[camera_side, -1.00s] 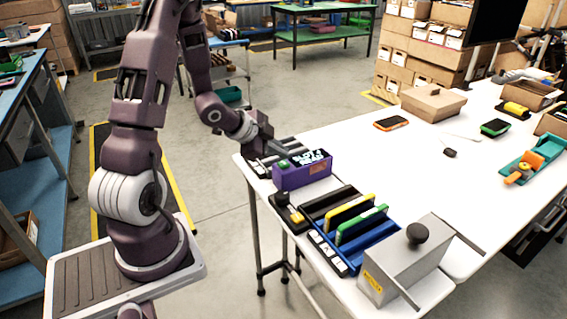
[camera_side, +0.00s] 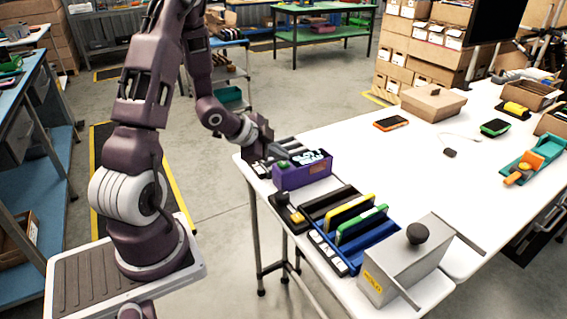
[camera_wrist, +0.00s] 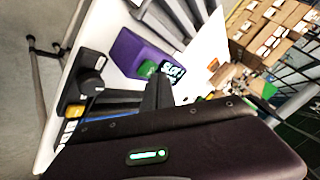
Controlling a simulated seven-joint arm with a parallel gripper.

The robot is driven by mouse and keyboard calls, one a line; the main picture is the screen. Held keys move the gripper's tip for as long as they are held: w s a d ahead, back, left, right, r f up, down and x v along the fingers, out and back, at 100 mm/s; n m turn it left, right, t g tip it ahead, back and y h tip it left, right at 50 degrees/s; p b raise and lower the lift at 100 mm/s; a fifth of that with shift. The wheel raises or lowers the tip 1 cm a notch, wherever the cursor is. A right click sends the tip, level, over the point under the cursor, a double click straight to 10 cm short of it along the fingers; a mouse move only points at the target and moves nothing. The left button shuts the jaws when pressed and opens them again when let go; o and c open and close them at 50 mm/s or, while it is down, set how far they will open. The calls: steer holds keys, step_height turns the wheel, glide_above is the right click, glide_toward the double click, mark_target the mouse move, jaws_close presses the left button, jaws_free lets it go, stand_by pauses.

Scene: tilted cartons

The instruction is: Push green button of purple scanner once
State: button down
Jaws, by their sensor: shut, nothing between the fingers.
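The purple scanner (camera_side: 303,174) stands near the table's left end, with a lit dark screen on its top. It also shows in the wrist view (camera_wrist: 135,50). Its green button (camera_side: 283,164) is on the top beside the screen, and it also shows in the wrist view (camera_wrist: 147,69). My gripper (camera_side: 287,151) is shut and empty, just behind the scanner at its top. In the wrist view the fingers (camera_wrist: 158,88) reach up beside the green button and the screen. I cannot tell whether the fingertips touch the scanner.
An orange-edged device (camera_side: 391,123) and a cardboard box (camera_side: 433,102) lie farther back. The table's middle is clear.

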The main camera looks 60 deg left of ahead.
mark_target(280, 164)
steer(key=shift+f, duration=0.45)
stand_by(0.3)
steer(key=shift+r, duration=0.85)
steer(key=shift+r, duration=2.5)
steer(key=shift+r, duration=0.15)
